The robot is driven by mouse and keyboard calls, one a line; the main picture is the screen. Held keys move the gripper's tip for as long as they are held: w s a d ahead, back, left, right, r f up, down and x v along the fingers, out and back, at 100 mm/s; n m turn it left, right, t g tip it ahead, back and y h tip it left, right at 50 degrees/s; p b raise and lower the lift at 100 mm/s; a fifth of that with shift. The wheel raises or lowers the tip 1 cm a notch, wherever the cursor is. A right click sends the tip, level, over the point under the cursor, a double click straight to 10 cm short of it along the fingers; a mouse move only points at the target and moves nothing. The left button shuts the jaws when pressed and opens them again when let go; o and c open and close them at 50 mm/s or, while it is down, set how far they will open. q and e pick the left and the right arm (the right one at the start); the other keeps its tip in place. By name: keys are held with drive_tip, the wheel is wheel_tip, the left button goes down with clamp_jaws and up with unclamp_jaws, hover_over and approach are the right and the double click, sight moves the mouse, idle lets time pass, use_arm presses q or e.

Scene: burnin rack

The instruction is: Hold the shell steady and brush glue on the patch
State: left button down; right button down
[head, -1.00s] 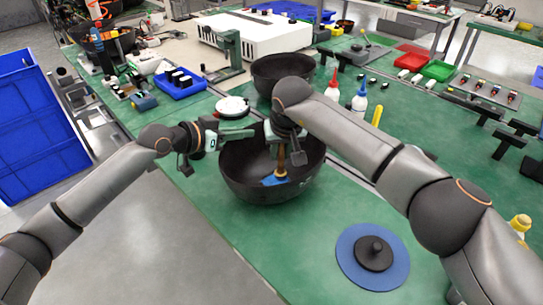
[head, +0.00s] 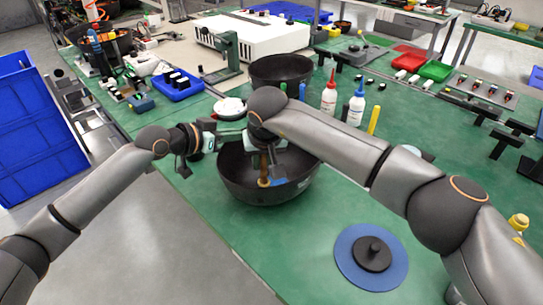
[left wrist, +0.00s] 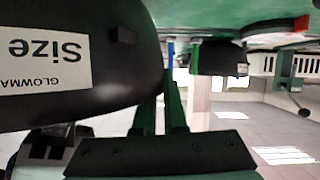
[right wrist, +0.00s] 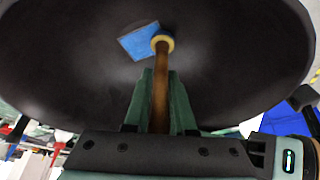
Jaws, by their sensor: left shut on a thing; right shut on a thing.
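The shell is a black bowl (head: 240,190) on the green bench. Its outside, with a white label, fills the upper left of the left wrist view (left wrist: 120,75). My left gripper (head: 230,138) is shut on the shell's rim at the far left side. A blue patch (head: 278,183) lies on the shell's inner wall; it shows clearly in the right wrist view (right wrist: 138,40). My right gripper (head: 265,146) is shut on a wooden-handled brush (head: 264,168), held downward inside the shell. The brush end is at the patch's edge; I cannot tell whether it touches.
A second black bowl (head: 280,72) stands behind the shell. A red-capped bottle (head: 329,97), a blue-capped bottle (head: 356,107) and a yellow stick (head: 374,121) stand to the right. A blue disc with a black knob (head: 345,262) lies front right. The bench between is clear.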

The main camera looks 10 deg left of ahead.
use_arm(q)
drive_tip(key=shift+f, duration=0.1)
use_arm(e)
drive_tip(key=shift+s+a+r, duration=0.1)
drive_tip(key=shift+s+a, duration=0.3)
drive_tip(key=shift+s, duration=0.15)
wheel_tip(320, 180, up, 8)
idle(0.4)
use_arm(q)
drive_tip(key=c, duration=0.9)
unclamp_jaws()
use_arm(e)
drive_tip(key=shift+f, duration=0.2)
use_arm(q)
drive_tip(key=v, duration=1.2)
